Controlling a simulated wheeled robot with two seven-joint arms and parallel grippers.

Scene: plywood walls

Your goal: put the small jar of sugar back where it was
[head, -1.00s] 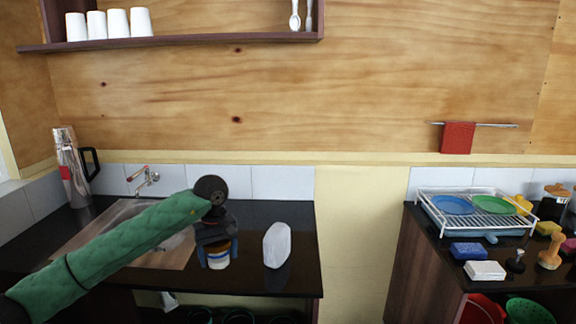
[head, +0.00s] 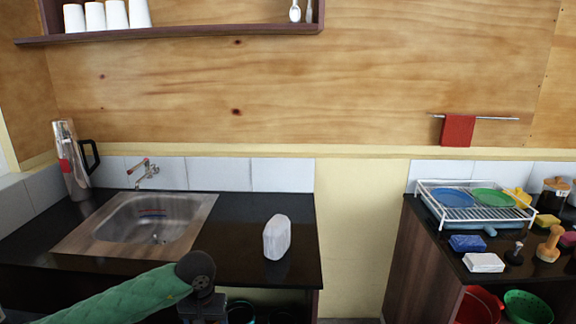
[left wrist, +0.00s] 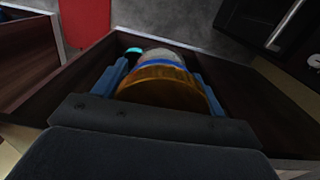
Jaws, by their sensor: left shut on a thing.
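My left gripper (left wrist: 160,82) is shut on the small jar (left wrist: 165,88), with one blue finger on each side. The jar shows an orange-brown lid and a blue band in the left wrist view, and it is off the counter. In the head view my left gripper (head: 205,310) is low, in front of the counter's front edge and cut by the frame's bottom, so the jar is hidden there. Dark wooden panels (left wrist: 40,115) of a cabinet compartment surround the jar in the left wrist view. My right gripper is not in view.
A dish rack (head: 470,205) stands on the right counter. A red thing (left wrist: 85,22) and a dark cabinet front (left wrist: 265,22) show in the left wrist view.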

